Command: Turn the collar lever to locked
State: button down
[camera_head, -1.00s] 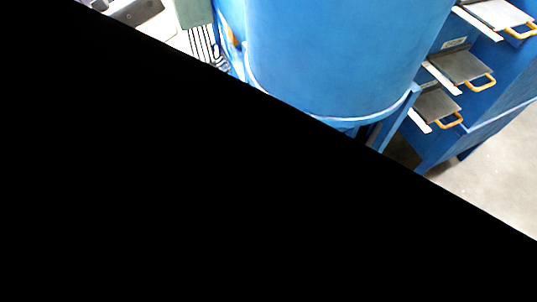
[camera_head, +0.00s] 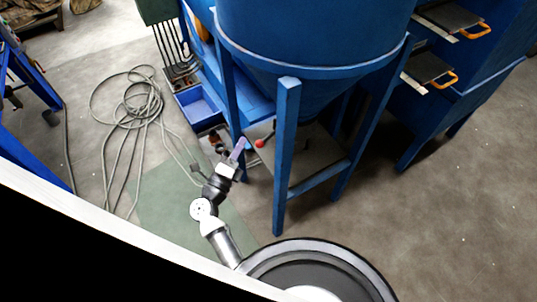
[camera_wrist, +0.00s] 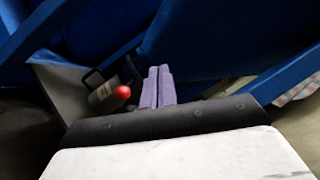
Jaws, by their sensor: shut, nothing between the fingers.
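The lever with a red ball knob (camera_head: 260,143) sticks out under the blue hopper, between its legs. In the wrist view the red knob (camera_wrist: 122,92) points toward the camera, left of my fingers, beside a grey cylindrical fitting (camera_wrist: 101,93). My gripper (camera_head: 241,142) has purple fingers and is just left of the knob in the head view. In the wrist view the fingers (camera_wrist: 158,72) are together and hold nothing. A gap shows between fingers and knob in both views. The collar itself is mostly hidden, and I cannot read the lever's setting.
The blue hopper (camera_head: 300,35) stands on blue legs; the front leg (camera_head: 286,160) is right of the knob. A blue tray (camera_head: 197,104) lies behind my gripper. A coiled hose (camera_head: 140,110) is on the floor at left. Open floor (camera_head: 430,215) lies at right.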

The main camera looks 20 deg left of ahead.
jog(key=s+d+f+m+g+h, duration=0.15)
jog(key=d+f, duration=0.25)
jog(key=f, duration=0.5)
jog(key=f+x, duration=0.1)
jog(key=x, duration=0.9)
jog(key=shift+r+g, duration=0.15)
jog(key=shift+g, duration=0.2)
jog(key=shift+w+a, duration=0.15)
jog(key=shift+a, duration=0.1)
jog(key=shift+w+a+m+g+h+b, duration=0.2)
jog(key=shift+a+m+h+b, duration=0.2)
jog(key=shift+a+h, duration=0.25)
jog(key=shift+w+a+m+g+h+b, duration=0.1)
jog(key=shift+w+a+m+h+b, duration=0.2)
jog(key=shift+a+h, duration=0.3)
jog(key=w+a+m+g+h+b, duration=0.3)
jog(key=w+a+h+b, duration=0.3)
jog(key=b, duration=1.2)
jog(key=shift+w+a+m, duration=0.55)
jog(key=shift+w+a, duration=1.1)
jog(key=shift+w, duration=0.95)
jog(key=shift+g, duration=0.3)
